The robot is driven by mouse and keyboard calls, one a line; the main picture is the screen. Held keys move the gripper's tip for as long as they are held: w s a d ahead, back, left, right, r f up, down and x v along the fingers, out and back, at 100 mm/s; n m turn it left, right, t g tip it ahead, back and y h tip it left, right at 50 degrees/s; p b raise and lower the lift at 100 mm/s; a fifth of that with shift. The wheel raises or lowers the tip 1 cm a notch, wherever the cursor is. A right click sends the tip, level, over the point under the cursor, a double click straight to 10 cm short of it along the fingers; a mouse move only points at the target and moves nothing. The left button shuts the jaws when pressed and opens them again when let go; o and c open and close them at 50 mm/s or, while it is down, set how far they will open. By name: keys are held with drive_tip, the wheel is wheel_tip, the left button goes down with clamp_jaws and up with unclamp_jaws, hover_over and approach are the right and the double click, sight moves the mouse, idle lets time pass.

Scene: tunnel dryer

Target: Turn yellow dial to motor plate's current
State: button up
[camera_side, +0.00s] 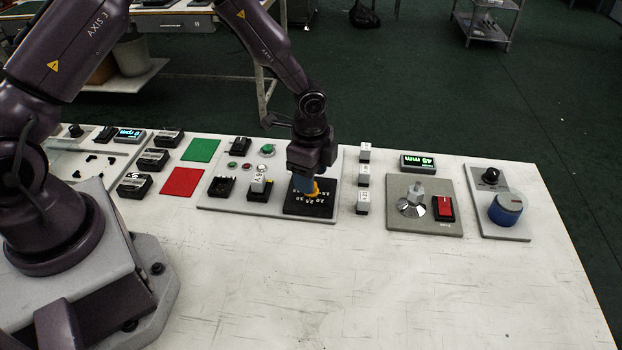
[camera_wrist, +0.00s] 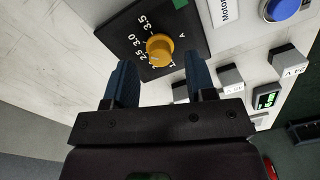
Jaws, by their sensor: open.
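The yellow dial (camera_wrist: 159,48) sits on a black plate (camera_wrist: 186,45) with white numbers, among them 2.5, 3.0 and 3.5, and a letter A. In the side view a small part of the yellow dial (camera_side: 316,189) shows below my gripper (camera_side: 303,184). My gripper (camera_wrist: 160,62) points down over the dial, its two blue fingers apart, one on each side of the dial in the wrist view. I cannot tell whether they touch it. A white motor label (camera_wrist: 226,10) is cut off at the wrist view's top edge, so its current cannot be read.
White-topped blocks (camera_side: 364,176) stand right of the dial's board. Red (camera_side: 182,182) and green (camera_side: 201,150) squares lie left. The table's front is clear.

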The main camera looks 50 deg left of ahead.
sight(296, 199)
wheel_tip(296, 199, up, 11)
idle(0.3)
drive_tip(key=shift+s, duration=0.1)
drive_tip(key=s+a+r+n+t, duration=0.1)
drive_tip(key=s+r+n+t, duration=0.4)
drive_tip(key=s+r+n, duration=0.7)
drive_tip(key=s+r, duration=0.7)
drive_tip(key=s, duration=0.3)
drive_tip(key=shift+a+n, duration=0.3)
drive_tip(key=shift+a, duration=0.1)
